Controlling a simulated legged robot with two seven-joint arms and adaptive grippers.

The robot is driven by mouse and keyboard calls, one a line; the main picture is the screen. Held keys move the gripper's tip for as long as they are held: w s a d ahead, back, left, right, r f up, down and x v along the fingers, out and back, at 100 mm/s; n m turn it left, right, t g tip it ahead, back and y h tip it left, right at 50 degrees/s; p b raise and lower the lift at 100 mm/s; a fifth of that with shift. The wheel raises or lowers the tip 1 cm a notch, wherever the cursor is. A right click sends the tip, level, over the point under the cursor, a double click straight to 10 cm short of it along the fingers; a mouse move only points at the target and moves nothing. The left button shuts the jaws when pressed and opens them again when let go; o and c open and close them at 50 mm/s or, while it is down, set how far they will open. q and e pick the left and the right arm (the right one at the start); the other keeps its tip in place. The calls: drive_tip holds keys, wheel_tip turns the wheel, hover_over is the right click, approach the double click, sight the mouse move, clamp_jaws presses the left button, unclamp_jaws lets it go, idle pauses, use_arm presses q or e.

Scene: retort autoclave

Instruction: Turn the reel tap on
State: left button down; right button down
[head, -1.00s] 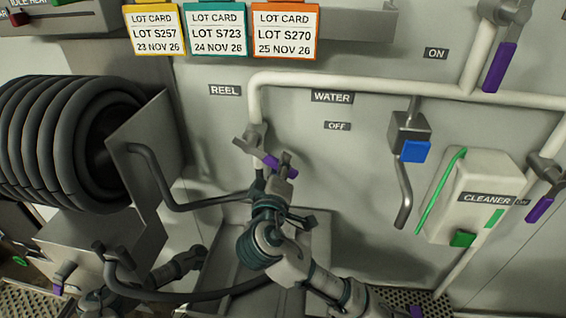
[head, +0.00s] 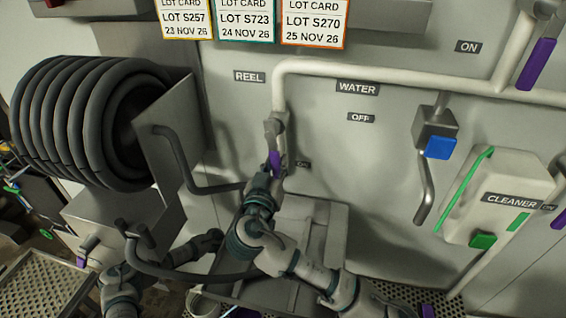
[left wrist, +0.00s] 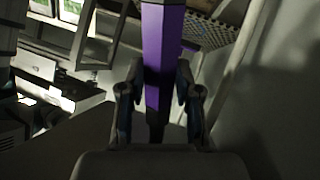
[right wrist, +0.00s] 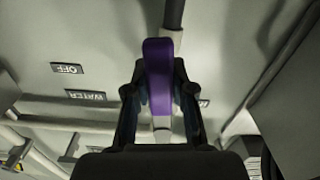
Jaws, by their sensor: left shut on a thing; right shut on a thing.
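The reel tap (head: 276,128) is on the white pipe below the REEL label (head: 249,76). Its purple handle (head: 275,162) points down, roughly in line with the pipe, beside a small ON label (head: 303,163). My right gripper (head: 268,180) is shut on this handle from below; in the right wrist view the handle (right wrist: 159,75) stands between the fingers. My left gripper (head: 216,238) is low, left of my right arm. The left wrist view shows it shut on a purple bar (left wrist: 164,45); what that belongs to is unclear.
The black hose reel (head: 85,125) and its bent pipe (head: 185,170) are at the left. A grey basin (head: 315,225) lies behind my right arm. The blue-buttoned water outlet (head: 438,147) and cleaner box (head: 500,195) are at the right. Lot cards (head: 315,25) hang above.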

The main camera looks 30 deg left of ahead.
drive_tip(key=shift+s+a+f+m, duration=0.15)
drive_tip(key=shift+a+f+m, duration=0.2)
drive_tip(key=shift+a+m, duration=0.4)
drive_tip(key=c, duration=1)
unclamp_jaws()
drive_tip(key=shift+o, duration=0.2)
drive_tip(key=shift+r, duration=0.1)
drive_tip(key=v, duration=1.2)
